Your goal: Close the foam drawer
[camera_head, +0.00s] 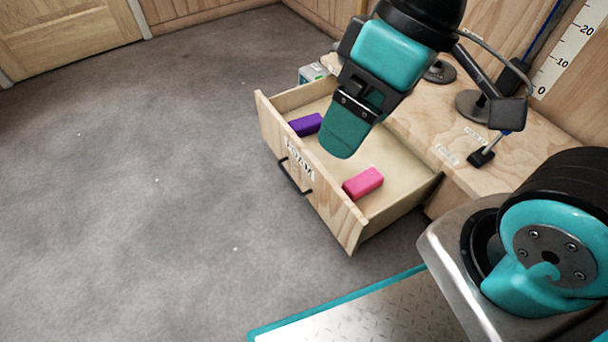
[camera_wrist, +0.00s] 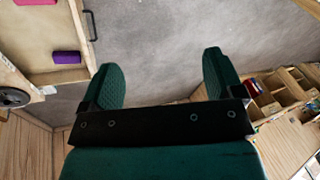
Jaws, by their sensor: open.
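The foam drawer (camera_head: 330,203) is pulled out from the wooden bench, its front panel facing the lower left with a black handle (camera_head: 293,178) and a printed label. Inside lie a purple foam block (camera_head: 306,125) and a pink foam block (camera_head: 363,183). My gripper (camera_head: 342,140) is above the drawer in the head view, hiding part of its inside. In the wrist view my gripper (camera_wrist: 168,85) has its two green fingers wide apart with nothing between them. The purple block (camera_wrist: 67,57), the pink block (camera_wrist: 35,2) and the handle (camera_wrist: 90,26) show at the upper left there.
The bench top (camera_head: 440,125) carries a lamp-like black stand (camera_head: 472,104) and small labels, close to the right of my arm. A wooden shelf unit with small items (camera_wrist: 270,100) shows at the right of the wrist view. The grey floor (camera_head: 140,190) in front of the drawer is clear.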

